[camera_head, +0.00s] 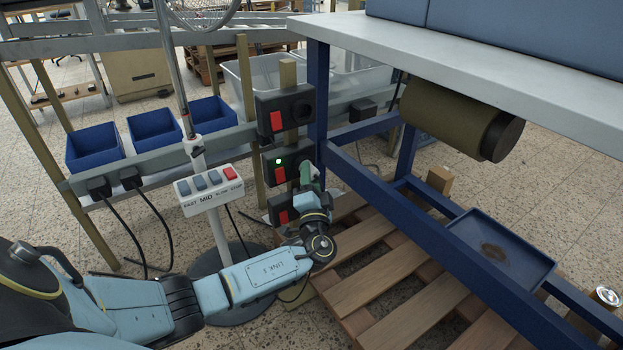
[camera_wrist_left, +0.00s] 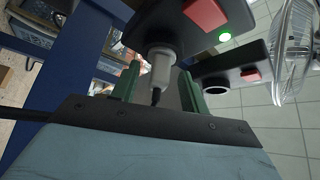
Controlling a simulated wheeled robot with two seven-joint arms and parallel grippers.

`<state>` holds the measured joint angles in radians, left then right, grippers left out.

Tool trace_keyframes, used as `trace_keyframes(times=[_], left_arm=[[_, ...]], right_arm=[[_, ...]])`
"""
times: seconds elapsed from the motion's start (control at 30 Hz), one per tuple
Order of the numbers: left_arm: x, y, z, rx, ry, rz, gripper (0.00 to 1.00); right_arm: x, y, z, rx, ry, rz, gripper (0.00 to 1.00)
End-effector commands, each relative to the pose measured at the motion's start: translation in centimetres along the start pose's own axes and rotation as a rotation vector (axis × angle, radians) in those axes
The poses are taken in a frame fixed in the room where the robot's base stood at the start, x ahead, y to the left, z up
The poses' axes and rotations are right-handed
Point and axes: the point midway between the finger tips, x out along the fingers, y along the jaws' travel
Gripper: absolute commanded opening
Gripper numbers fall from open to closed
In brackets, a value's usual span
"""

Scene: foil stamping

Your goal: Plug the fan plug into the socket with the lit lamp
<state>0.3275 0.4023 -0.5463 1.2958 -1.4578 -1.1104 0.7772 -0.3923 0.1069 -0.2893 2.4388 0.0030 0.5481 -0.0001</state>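A grey-white plug (camera_wrist_left: 160,68) with a dark cable end sits against the front of a dark socket box in the left wrist view, in line with its outlet. That box carries a lit green lamp (camera_wrist_left: 224,37) and a red switch (camera_wrist_left: 205,12). In the head view it is the middle socket box (camera_head: 292,157) of three on a wooden post. My left gripper (camera_head: 308,178) reaches to this box and covers its outlet. Its green fingers (camera_wrist_left: 162,78) stand apart on both sides of the plug, with a gap visible. My right gripper is not in view.
An upper socket box (camera_head: 285,110) and a lower one (camera_head: 282,207) share the post. The fan's control box (camera_head: 208,190) stands left of my gripper. A blue-framed bench (camera_head: 318,105) is close on the right. A wooden pallet (camera_head: 375,285) lies below.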

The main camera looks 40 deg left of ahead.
Motion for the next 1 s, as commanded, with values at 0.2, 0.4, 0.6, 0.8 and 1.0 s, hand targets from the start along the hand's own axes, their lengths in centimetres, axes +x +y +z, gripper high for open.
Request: trace_keyframes(times=[0.2,0.4,0.6,0.8,1.0], left_arm=[[-0.4,0.1,0.0,0.0,0.001,0.002,0.45],[-3.4,0.0,-0.1,0.0,0.0,0.006,0.45],[-8.0,-0.1,-0.1,0.0,0.0,0.005,0.45],[-11.6,0.0,0.0,0.0,0.0,0.004,0.45],[-13.3,0.0,0.0,-0.001,0.0,0.001,0.45]], right_arm=[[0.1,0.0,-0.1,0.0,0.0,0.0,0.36],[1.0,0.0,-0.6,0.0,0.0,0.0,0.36],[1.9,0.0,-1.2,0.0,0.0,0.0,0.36],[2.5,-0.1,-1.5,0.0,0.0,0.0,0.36],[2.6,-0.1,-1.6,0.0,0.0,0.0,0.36]])
